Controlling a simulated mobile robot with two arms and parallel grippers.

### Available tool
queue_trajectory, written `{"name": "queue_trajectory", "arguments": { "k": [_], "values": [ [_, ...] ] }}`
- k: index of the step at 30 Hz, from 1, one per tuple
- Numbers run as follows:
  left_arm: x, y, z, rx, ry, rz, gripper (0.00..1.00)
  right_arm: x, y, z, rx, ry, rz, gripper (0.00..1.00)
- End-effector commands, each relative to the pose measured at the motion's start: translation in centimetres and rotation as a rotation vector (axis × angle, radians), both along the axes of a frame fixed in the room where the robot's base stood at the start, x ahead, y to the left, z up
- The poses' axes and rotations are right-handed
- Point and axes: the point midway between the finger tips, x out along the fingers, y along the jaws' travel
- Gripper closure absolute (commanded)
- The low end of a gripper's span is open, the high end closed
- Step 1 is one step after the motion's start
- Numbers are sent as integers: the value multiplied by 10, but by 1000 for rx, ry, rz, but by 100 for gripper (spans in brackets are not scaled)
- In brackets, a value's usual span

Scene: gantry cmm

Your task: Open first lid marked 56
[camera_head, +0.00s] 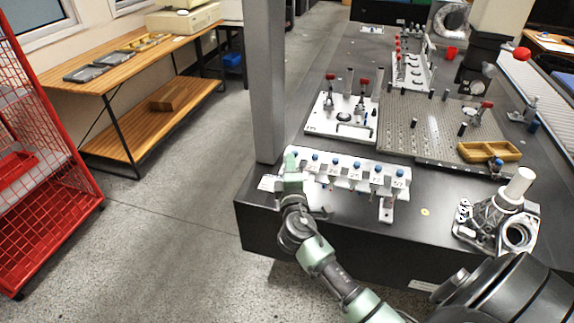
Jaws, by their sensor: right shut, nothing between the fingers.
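A white rack (346,183) lies along the front left of the black table, with a row of several blue-knobbed lids. The lids carry small printed marks. The one at the right end (397,184) looks like 57; the others are too small to read surely, so I cannot pick out 56. My right gripper (292,168) is at the left end of the rack, shut and empty, over or beside the leftmost lid, which it partly hides. I cannot tell whether it touches it. My left gripper is not in view.
A grey post (268,80) rises just behind the gripper. A white fixture plate (325,124) and a perforated plate (405,135) with a yellow tray (489,151) lie behind the rack. A metal casting (495,222) stands at right. The table front between rack and casting is mostly clear.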

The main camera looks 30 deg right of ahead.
Motion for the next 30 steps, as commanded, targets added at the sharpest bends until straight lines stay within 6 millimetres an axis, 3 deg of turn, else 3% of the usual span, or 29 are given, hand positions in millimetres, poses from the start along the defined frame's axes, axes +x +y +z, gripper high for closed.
{"name": "queue_trajectory", "arguments": {
  "k": [8,17,30],
  "values": [
    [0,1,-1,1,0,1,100,1,-1,0,0,0,0,100],
    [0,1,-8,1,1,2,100,28,-33,0,-2,-1,-2,100],
    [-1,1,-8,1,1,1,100,29,-33,0,1,-1,0,100]
  ]
}}
